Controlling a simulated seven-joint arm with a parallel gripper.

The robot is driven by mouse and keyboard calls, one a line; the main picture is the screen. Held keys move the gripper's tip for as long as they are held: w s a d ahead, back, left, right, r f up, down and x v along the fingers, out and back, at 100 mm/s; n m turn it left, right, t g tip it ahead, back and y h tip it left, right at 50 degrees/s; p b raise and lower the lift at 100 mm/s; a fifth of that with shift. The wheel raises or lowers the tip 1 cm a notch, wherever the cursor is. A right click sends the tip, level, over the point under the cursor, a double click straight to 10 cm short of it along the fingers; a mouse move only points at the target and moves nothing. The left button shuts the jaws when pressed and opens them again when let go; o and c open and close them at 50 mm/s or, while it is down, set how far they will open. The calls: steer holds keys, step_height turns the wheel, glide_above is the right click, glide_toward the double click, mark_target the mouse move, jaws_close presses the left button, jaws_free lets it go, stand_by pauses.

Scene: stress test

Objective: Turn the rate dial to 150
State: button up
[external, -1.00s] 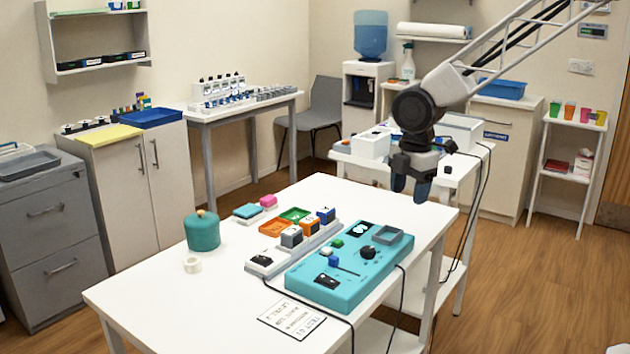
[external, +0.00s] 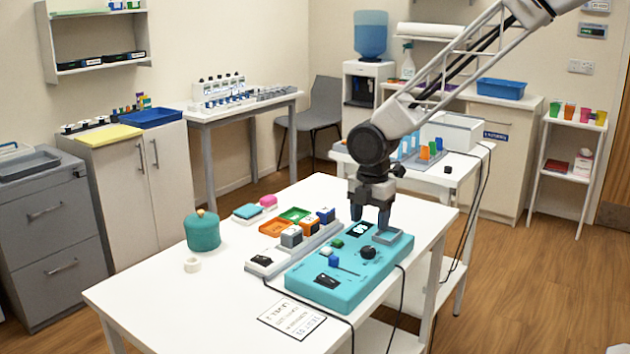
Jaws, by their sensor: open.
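A teal control box (external: 345,286) lies on the white table in the external view. A black round knob (external: 368,252) stands on its right part; I take it as the rate dial, but its scale and markings are too small to read. The box also carries a blue slider knob (external: 334,261), a green button (external: 337,243), a black switch (external: 327,281) and a small black display (external: 360,229). My gripper (external: 370,220) points down above the far end of the box, beyond the dial and apart from it. Its two fingers are spread and nothing shows between them.
A grey rail with coloured blocks (external: 293,236) lies left of the box. A teal pot (external: 202,231) and a white ring (external: 192,265) stand further left. A printed card (external: 291,319) lies in front. A black cable runs off each side of the box. The table's front left is clear.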

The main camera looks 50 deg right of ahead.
mark_target(368, 249)
steer(key=shift+f, duration=3.9)
steer(key=c, duration=0.9)
